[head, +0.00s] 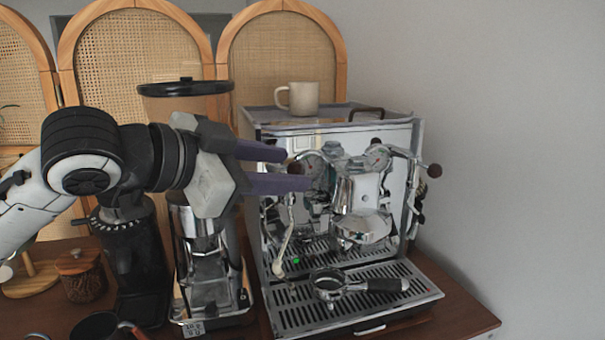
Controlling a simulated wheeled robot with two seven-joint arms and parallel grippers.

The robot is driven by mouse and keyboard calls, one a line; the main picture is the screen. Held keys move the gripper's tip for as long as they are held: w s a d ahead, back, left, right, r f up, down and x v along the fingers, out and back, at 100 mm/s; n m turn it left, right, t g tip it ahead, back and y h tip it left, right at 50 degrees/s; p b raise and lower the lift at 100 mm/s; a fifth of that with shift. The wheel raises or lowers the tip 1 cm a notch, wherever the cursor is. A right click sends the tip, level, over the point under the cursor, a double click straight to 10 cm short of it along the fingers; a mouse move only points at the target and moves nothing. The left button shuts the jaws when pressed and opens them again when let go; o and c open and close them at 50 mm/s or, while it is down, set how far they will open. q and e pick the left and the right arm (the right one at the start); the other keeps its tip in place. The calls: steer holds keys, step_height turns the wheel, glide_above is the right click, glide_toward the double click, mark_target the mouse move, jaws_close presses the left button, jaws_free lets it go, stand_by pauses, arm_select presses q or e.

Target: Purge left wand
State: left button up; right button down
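The chrome espresso machine (400,150) stands at the right of the cart. Its left wand (284,243) hangs down over the drip tray at the machine's left side, and a small green dot (295,261) shows near its lower end. A dark knob (295,169) sits at the machine's upper left front. My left gripper (297,169) reaches in from the left with its two purple fingers apart, above the wand. The knob shows between the fingertips; I cannot tell whether they touch it. My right gripper is not in view.
A portafilter (329,284) with a black handle lies on the drip tray (300,318). A beige mug (303,98) stands on the machine's top. A grinder (205,275) and a black device (135,255) stand to the left, beside a wooden jar (80,277).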

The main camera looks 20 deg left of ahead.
mark_target(289, 170)
arm_select(q)
steer(key=shift+v, duration=1.65)
